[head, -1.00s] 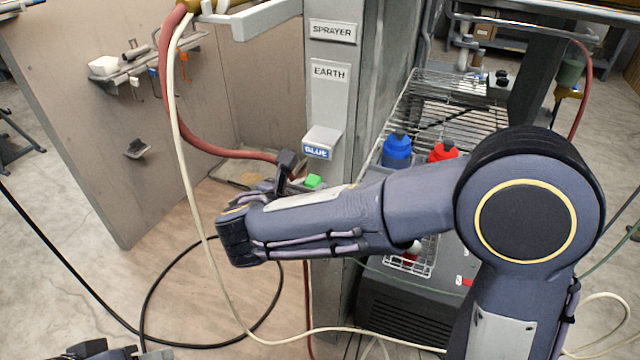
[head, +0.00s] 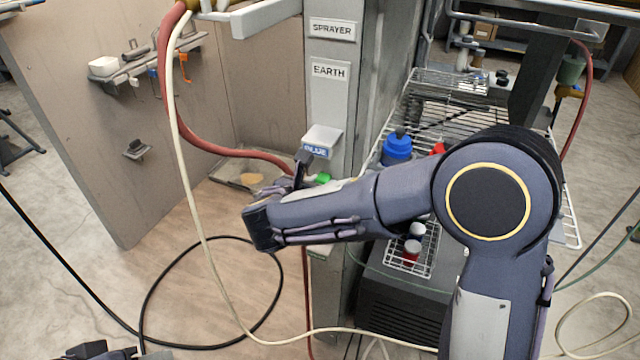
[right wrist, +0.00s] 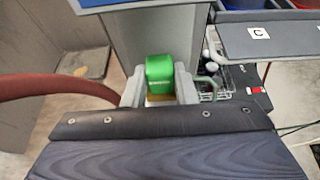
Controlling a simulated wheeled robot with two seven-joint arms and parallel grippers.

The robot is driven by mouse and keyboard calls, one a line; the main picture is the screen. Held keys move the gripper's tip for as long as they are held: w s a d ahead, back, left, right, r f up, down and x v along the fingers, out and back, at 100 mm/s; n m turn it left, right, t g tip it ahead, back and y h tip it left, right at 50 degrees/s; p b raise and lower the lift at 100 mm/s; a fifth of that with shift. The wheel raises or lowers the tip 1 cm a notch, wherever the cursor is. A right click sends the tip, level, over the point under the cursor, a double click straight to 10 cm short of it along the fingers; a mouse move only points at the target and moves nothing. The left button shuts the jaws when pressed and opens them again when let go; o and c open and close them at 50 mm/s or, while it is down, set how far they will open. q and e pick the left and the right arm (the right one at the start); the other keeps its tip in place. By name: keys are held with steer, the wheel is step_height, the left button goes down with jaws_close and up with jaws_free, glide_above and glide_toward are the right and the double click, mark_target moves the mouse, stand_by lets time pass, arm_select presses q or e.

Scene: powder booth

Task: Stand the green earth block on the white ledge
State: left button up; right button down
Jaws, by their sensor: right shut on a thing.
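The green earth block (head: 323,178) shows small beyond my right forearm, close to the grey post and below a white ledge (head: 322,134) with a blue label reading BLUE. My right gripper (head: 309,175) is shut on the block. In the right wrist view the block (right wrist: 159,72) is between the two grey fingers (right wrist: 160,92), in front of the post, with a tan strip under it. The block is apart from that ledge. Only a part of what looks like my left gripper (head: 100,351) shows at the lower left edge; its jaws are unclear.
The post carries SPRAYER (head: 332,29) and EARTH (head: 329,71) signs. A red hose (head: 235,153) and pale cable hang close left of my right gripper. A wire rack with a blue bottle (head: 397,149) stands right. A pale edge (head: 321,251) shows below my forearm.

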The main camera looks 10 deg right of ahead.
steer(key=c, duration=1.2)
jaws_free()
steer(key=shift+f, duration=0.15)
steer(key=shift+o, duration=0.2)
